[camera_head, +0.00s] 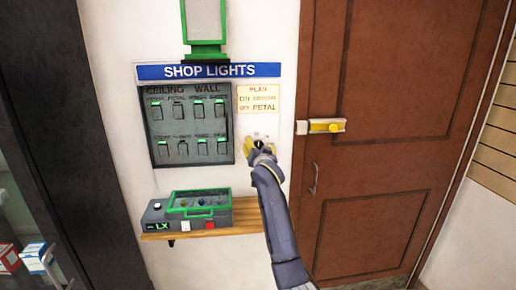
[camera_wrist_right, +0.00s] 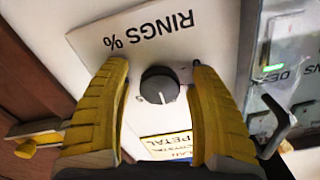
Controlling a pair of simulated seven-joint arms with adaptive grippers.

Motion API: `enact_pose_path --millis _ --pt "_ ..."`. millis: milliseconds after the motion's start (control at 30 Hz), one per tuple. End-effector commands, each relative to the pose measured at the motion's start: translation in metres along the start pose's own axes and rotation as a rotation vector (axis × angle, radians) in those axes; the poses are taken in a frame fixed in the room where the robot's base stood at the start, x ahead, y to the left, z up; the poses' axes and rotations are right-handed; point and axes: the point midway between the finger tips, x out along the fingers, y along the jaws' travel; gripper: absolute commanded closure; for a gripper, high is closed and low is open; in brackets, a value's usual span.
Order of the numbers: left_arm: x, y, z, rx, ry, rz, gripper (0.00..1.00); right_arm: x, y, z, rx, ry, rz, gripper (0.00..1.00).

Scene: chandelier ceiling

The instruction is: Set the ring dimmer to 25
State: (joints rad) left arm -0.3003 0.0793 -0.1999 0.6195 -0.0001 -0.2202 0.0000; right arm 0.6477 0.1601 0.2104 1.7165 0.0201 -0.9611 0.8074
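The ring dimmer is a dark round knob (camera_wrist_right: 159,86) with a white pointer line on a white plate (camera_wrist_right: 170,36) marked "RINGS %", which appears upside down in the right wrist view. The pointer line runs toward the bottom of that picture, slightly right. My right gripper (camera_wrist_right: 158,68) is open, with one yellow finger on each side of the knob and a visible gap to both. In the head view my right gripper (camera_head: 261,148) is at the wall and hides most of the dimmer. My left gripper is in neither view.
A switch panel (camera_head: 188,153) under the "SHOP LIGHTS" sign (camera_head: 208,71) is left of the dimmer. A plan card (camera_head: 258,91) hangs above it. A green-framed box (camera_head: 245,214) sits on a wooden shelf (camera_head: 240,232) below. A brown door (camera_head: 395,80) with a yellow latch (camera_head: 325,126) stands right.

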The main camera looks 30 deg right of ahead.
Motion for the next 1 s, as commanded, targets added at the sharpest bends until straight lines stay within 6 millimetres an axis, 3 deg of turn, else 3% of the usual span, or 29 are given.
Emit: enact_pose_path --millis 67,467,767,1000 --pt "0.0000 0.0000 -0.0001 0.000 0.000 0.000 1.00 -0.0001 0.0000 0.0000 0.000 0.000 0.000 0.47" --pt "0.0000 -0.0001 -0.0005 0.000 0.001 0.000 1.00 -0.0002 0.0000 0.0001 0.000 0.000 0.000 0.94" --pt "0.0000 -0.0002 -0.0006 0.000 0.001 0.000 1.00 -0.0001 0.0002 0.0001 -0.051 0.000 0.000 0.94" --pt "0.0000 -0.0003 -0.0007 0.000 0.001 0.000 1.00 0.0000 0.0009 -0.0003 -0.215 0.000 0.000 0.94"
